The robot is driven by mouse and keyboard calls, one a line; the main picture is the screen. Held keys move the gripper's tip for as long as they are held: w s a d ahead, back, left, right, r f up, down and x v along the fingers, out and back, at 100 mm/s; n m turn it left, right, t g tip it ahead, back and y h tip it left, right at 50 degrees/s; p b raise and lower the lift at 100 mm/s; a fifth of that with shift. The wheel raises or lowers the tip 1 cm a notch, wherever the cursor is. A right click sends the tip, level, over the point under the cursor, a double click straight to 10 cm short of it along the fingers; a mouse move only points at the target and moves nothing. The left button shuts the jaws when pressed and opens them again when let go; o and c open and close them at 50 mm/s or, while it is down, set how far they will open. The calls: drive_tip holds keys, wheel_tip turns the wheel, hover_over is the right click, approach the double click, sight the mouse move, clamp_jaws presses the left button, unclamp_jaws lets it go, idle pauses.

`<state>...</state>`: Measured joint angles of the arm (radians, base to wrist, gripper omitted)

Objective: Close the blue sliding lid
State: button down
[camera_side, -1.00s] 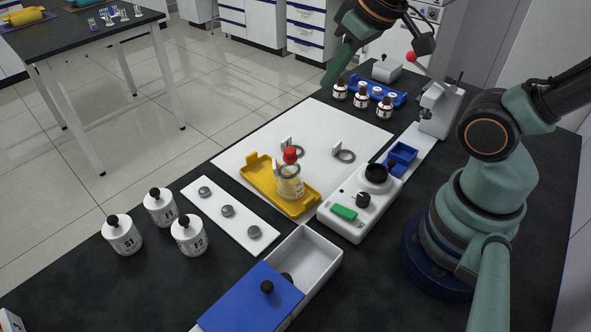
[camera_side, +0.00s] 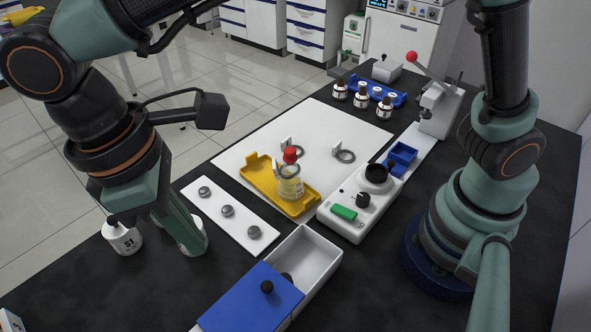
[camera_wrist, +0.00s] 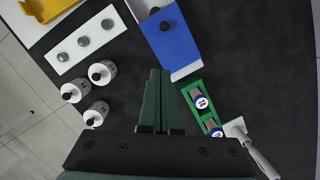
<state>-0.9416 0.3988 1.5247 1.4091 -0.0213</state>
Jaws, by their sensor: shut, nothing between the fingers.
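The blue sliding lid (camera_side: 245,305) with a black knob (camera_side: 267,286) covers the near part of a white box (camera_side: 322,262) in the side view. The far part of the box is uncovered, and a dark round thing shows inside by the lid's edge. In the wrist view the lid (camera_wrist: 178,48) lies above and right of my fingertips, and the white box (camera_wrist: 139,8) is cut by the top edge. My gripper (camera_side: 196,248) is shut and empty, pointing down left of the box, apart from the lid. Its fingers show in the wrist view (camera_wrist: 160,76).
White bottles (camera_wrist: 99,113) with black caps stand close to my gripper; it partly hides them in the side view. A white strip with grey discs (camera_side: 246,222) lies behind the box. A green rack (camera_wrist: 193,90) with blue-capped vials lies near the lid. Dark tabletop separates them.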

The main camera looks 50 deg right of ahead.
approach(261, 293)
drive_tip(key=shift+w+a+f, duration=0.35)
drive_tip(key=shift+a+f, duration=0.05)
drive_tip(key=shift+a, duration=0.2)
drive_tip(key=shift+w+a+f, duration=0.4)
drive_tip(key=shift+a, duration=0.15)
drive_tip(key=shift+s+d+f, duration=0.65)
drive_tip(key=shift+d+f, duration=0.3)
drive_tip(key=shift+f, duration=0.05)
drive_tip(key=shift+s+d+f, duration=0.3)
drive_tip(key=shift+d+f, duration=0.05)
drive_tip(key=shift+d, duration=0.1)
drive_tip(key=d, duration=1.1)
drive_tip(key=shift+d, duration=0.25)
